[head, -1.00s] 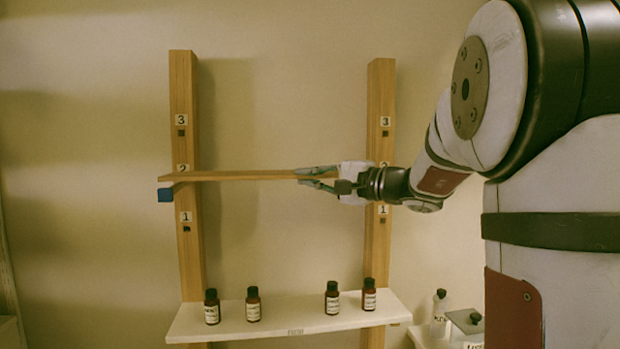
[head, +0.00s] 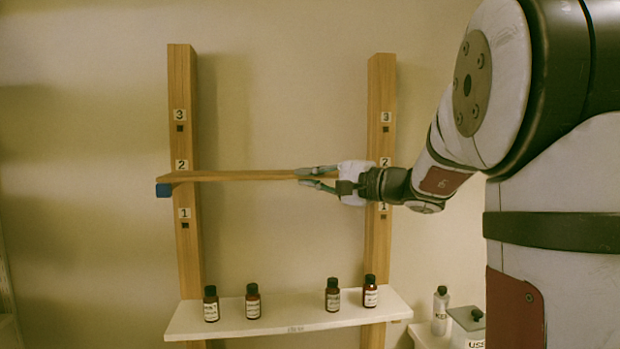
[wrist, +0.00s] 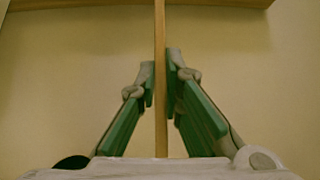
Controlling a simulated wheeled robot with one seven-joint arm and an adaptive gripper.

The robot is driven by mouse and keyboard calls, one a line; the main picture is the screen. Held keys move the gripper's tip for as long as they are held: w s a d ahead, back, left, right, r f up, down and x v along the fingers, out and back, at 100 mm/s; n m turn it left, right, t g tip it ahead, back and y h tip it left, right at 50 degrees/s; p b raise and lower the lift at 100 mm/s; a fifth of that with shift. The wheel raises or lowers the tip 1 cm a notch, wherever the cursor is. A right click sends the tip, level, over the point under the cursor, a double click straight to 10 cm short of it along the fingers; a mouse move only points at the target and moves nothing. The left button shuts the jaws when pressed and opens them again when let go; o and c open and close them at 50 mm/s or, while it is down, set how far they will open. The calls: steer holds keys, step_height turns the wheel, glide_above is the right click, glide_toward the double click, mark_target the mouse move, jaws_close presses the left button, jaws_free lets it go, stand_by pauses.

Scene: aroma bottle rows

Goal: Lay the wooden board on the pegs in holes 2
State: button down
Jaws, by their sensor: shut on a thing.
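The wooden board (head: 235,176) spans nearly level between two wooden uprights, the left upright (head: 186,250) and the right upright (head: 379,120), at the height of the 2 labels. A blue peg (head: 163,190) sticks out at the left upright, just under the board's left end. My gripper (head: 317,177) is shut on the board near its right end. The wrist view also shows the board (wrist: 160,90) edge-on between the green finger pads. The right peg is hidden behind my gripper and wrist.
A white shelf (head: 290,323) below carries several small brown bottles. At the lower right stand a pale bottle (head: 440,310) and a grey box (head: 466,327) on another white surface. Holes 3 and 1 on the left upright look empty. The wall between the uprights is clear.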

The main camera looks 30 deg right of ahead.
steer(key=c, duration=1.7)
jaws_free()
steer(key=shift+o, duration=0.2)
steer(key=v, duration=1.2)
